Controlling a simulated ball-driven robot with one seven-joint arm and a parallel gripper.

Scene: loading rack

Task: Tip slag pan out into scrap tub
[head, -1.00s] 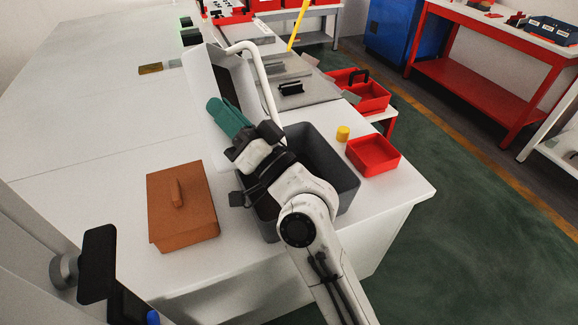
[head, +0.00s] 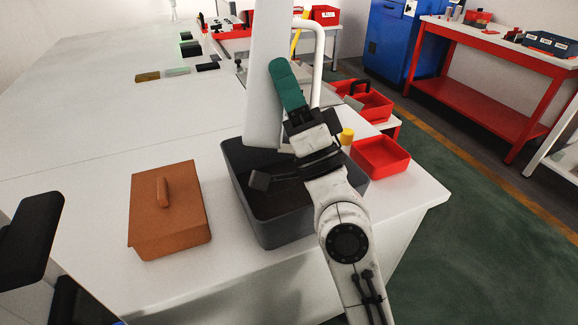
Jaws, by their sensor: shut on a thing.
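The slag pan (head: 268,40) is a tall white pan with a white tube handle and a green grip (head: 287,82). It stands steeply tilted on its side above the far part of the scrap tub. My gripper (head: 297,112) is shut on the pan at the green grip; the fingertips are partly hidden. The scrap tub (head: 285,228) is a dark grey open box on the white table, below my wrist. Its visible inside is dark, and I cannot tell what lies in it. The pan's inner side is turned away from view.
A brown lidded box (head: 167,212) stands left of the tub. A red tray (head: 381,157) and a yellow cylinder (head: 346,137) are to the right, near the table edge. The table (head: 95,130) is clear at the left. Small dark blocks lie farther back.

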